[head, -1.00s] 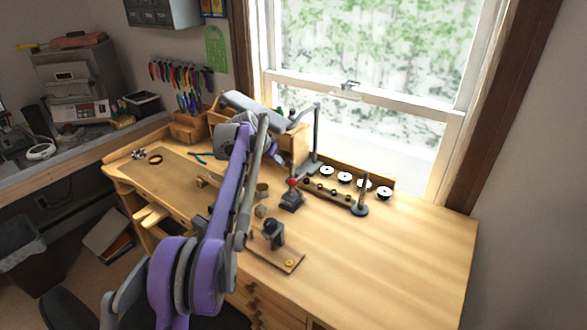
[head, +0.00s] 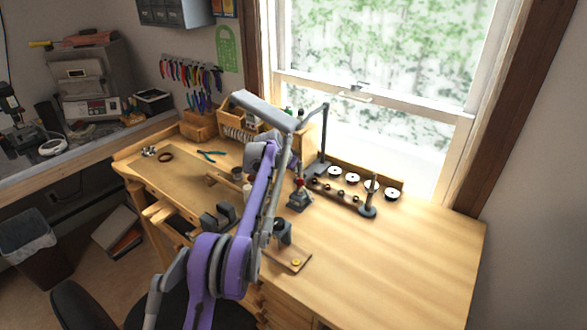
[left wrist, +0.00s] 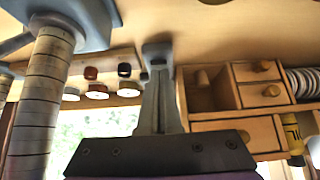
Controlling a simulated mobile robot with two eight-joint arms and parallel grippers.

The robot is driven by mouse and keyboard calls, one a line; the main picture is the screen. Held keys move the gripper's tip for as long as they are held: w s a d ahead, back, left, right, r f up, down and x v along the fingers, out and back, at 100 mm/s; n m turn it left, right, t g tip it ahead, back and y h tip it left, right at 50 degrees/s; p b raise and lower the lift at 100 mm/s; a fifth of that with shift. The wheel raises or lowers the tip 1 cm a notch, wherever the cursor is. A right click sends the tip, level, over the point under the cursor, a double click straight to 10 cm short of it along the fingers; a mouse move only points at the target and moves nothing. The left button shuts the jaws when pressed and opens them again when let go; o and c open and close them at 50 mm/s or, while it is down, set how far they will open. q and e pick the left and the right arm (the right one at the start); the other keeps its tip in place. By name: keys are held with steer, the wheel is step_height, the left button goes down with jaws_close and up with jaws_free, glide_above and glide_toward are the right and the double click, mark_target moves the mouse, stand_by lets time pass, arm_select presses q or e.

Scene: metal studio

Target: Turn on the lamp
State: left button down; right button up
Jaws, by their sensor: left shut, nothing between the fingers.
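The lamp in the head view has a long flat grey head (head: 262,109) over the back of the workbench. In the head view the wrist hides the fingers. In the left wrist view my left gripper (left wrist: 157,52) is shut and empty, pointing toward the bench top. My right gripper is not in view.
A striped grey tool (left wrist: 38,100) stands close beside the gripper. A wooden drawer organizer (left wrist: 240,95) is on its other side. A red-topped tool (head: 299,196) and a rack of small tools (head: 345,195) stand near the lamp. The bench (head: 415,240) is clear at right.

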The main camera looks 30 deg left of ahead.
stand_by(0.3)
arm_select(q)
steer(key=shift+s+f, duration=0.1)
steer(key=shift+f, duration=0.35)
steer(key=shift+r, duration=0.1)
steer(key=shift+r+p, duration=0.45)
steer(key=shift+r, duration=0.35)
